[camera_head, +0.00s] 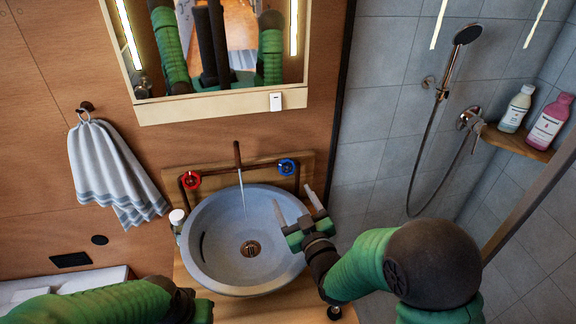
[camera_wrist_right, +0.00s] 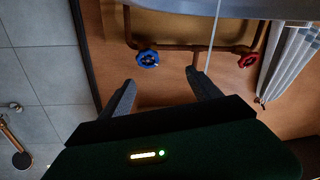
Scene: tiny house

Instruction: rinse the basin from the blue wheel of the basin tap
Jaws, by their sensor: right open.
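The blue wheel (camera_head: 287,167) sits on the copper pipe at the right behind the basin; it also shows in the right wrist view (camera_wrist_right: 148,58). The round grey basin (camera_head: 215,262) has a dark drain, and a thin stream of water (camera_head: 242,195) falls into it from the copper spout (camera_head: 237,155). My right gripper (camera_head: 294,205) is open and empty over the basin's right rim, in front of the blue wheel and apart from it. In the right wrist view, the wheel lies beyond the fingertips (camera_wrist_right: 160,84). My left gripper (camera_head: 203,311) shows only its body at the bottom edge; its fingers are hidden.
A red wheel (camera_head: 190,180) is on the pipe's left side. A small bottle (camera_head: 177,219) stands left of the basin. A mirror cabinet (camera_head: 225,105) hangs above, a striped towel (camera_head: 112,168) at left. The shower and a shelf with bottles (camera_head: 530,142) are at right.

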